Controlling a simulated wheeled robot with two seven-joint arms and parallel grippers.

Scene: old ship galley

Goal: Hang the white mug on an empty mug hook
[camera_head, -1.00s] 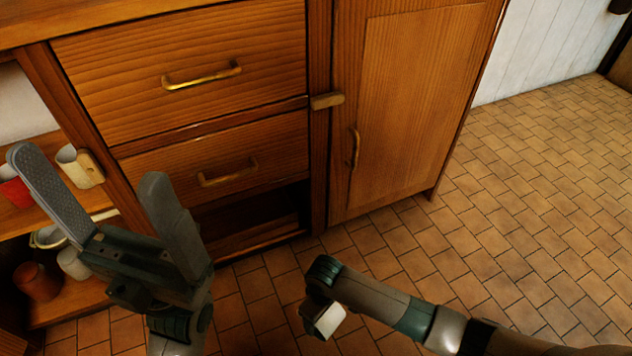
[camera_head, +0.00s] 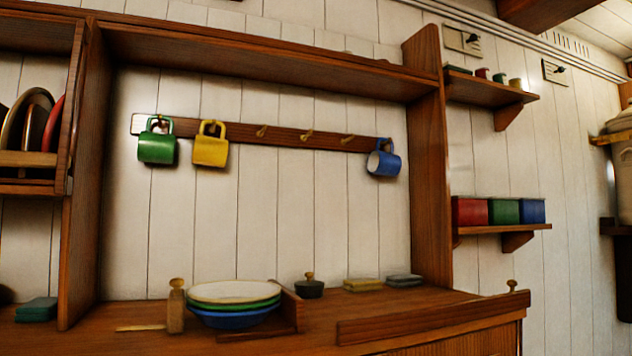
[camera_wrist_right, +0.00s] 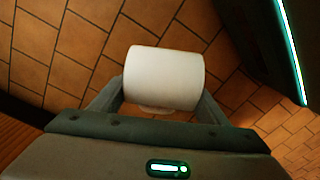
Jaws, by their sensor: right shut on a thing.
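The white mug (camera_wrist_right: 165,77) is held in my right gripper (camera_wrist_right: 160,105) in the right wrist view. The fingers are on either side of it, and tiled floor shows beyond. The mug rail (camera_head: 287,136) is on the white plank wall in the head view. A green mug (camera_head: 157,146), a yellow mug (camera_head: 210,150) and a blue mug (camera_head: 383,162) hang on it. Three hooks between the yellow and blue mugs are bare: the left hook (camera_head: 262,131), the middle hook (camera_head: 307,136) and the right hook (camera_head: 347,140). My left gripper is in neither current view.
Below the rail, stacked bowls (camera_head: 233,294), a small dark pot (camera_head: 310,286) and folded cloths (camera_head: 362,285) stand on the wooden counter (camera_head: 290,345). A shelf (camera_head: 262,60) runs above the rail. An upright side panel (camera_head: 428,170) bounds the right side.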

